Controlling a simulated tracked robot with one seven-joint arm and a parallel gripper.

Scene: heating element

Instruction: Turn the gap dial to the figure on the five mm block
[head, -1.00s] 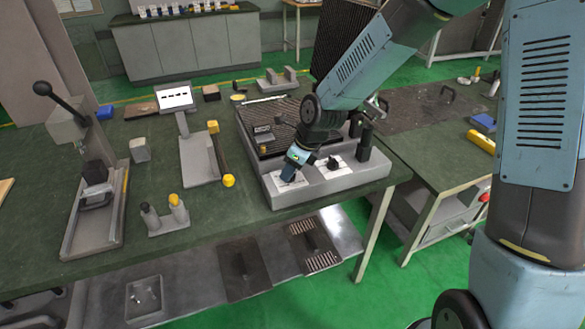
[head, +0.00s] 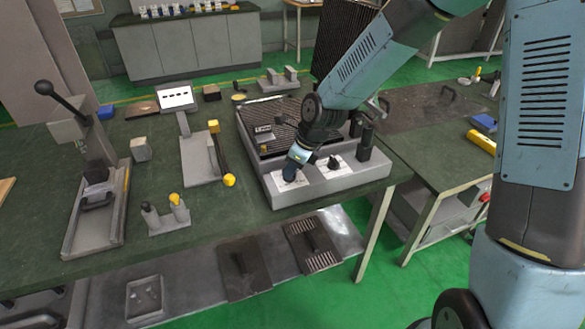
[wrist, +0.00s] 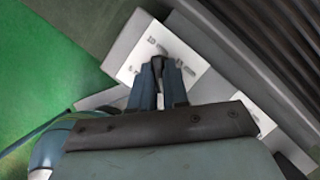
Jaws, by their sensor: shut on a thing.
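The grey machine base (head: 345,181) stands at the bench's front edge with two white dial plates. My gripper (head: 289,177) points down at the left dial plate (head: 278,188). In the wrist view my gripper (wrist: 160,75) is shut on the dark dial knob (wrist: 157,64), in the middle of the white plate (wrist: 183,50). Printed figures and marks ring the knob; they are too small to read surely, and my fingers hide part of the plate. A second black knob (head: 333,162) sits on the right plate. I cannot tell which thing is the five mm block.
A small grey block (head: 141,149) and a holder with two pegs (head: 165,217) stand on the left of the bench. A lever press (head: 95,180) is farther left. A black upright post (head: 365,141) rises right of the dials. A screen on a stand (head: 175,97) is behind.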

